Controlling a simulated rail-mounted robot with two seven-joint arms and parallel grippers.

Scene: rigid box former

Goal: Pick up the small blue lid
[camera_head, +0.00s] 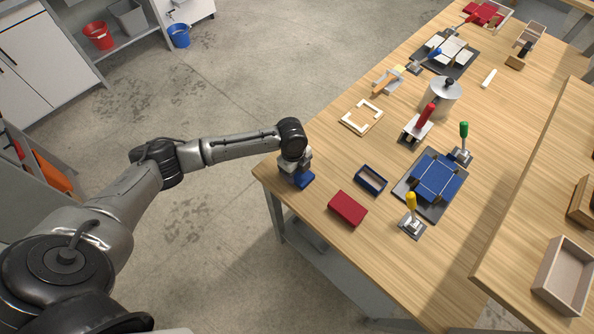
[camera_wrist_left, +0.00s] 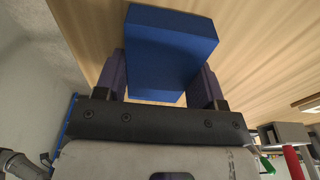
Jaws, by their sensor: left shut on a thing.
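The small blue lid (camera_head: 305,180) is at the left end of the wooden table, under my left gripper (camera_head: 299,174). In the left wrist view the blue lid (camera_wrist_left: 170,50) fills the space between the two dark fingers of my left gripper (camera_wrist_left: 165,75). The fingers touch it on both sides, and the gripper is shut on it. I cannot tell whether the lid touches the table. My right gripper is not in view.
A red lid (camera_head: 347,208) and an open dark blue box (camera_head: 370,180) lie close to the right. A blue panel on a dark plate (camera_head: 434,183) and a yellow-handled clamp (camera_head: 411,222) stand beyond. The table (camera_head: 320,165) is bare around the gripper; its edge is close.

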